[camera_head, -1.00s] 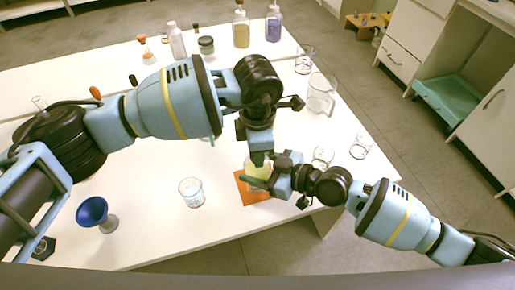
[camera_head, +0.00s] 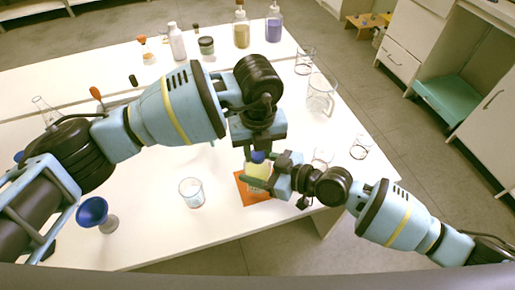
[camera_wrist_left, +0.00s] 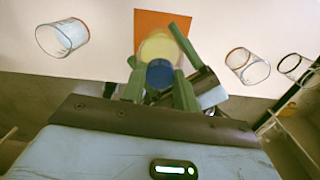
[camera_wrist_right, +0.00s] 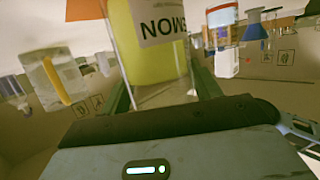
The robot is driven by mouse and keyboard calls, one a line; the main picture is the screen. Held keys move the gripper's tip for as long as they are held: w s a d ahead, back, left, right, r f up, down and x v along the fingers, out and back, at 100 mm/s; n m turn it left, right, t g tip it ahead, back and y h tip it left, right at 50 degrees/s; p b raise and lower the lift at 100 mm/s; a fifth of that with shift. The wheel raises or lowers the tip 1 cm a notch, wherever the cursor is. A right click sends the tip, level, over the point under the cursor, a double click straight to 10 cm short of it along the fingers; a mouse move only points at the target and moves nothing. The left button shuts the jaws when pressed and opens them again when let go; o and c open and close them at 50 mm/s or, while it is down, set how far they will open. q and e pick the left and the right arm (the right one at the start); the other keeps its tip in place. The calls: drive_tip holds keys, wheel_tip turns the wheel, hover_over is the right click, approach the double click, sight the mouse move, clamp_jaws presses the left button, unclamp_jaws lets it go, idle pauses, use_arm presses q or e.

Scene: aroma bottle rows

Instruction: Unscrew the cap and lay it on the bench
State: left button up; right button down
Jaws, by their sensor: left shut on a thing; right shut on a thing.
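A bottle of yellow liquid (camera_head: 258,171) stands over an orange mat (camera_head: 241,192) near the bench's front edge. Its pale label shows close up in the right wrist view (camera_wrist_right: 160,25). My right gripper (camera_head: 260,181) is shut around the bottle's body from the right. A blue cap (camera_head: 258,156) sits at the bottle's top, and the left wrist view shows it (camera_wrist_left: 160,73) between the fingers. My left gripper (camera_wrist_left: 160,84) is shut on this cap from above. I cannot tell whether the cap is still threaded on or just loose above the neck.
A glass beaker (camera_head: 191,192) stands left of the mat, and a blue funnel-like cup (camera_head: 93,212) farther left. Clear glassware (camera_head: 321,94) stands along the bench's right side. Several bottles (camera_head: 241,32) line the back. The white bench (camera_head: 160,240) is bare in front of the beaker.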

sight(258, 154)
use_arm(q)
drive_tip(key=n, duration=0.5)
drive_tip(key=shift+n, duration=0.4)
drive_tip(key=shift+r, duration=0.2)
drive_tip(key=shift+r, duration=0.95)
drive_tip(key=shift+r, duration=2)
use_arm(e)
drive_tip(key=shift+c, duration=1.3)
unclamp_jaws()
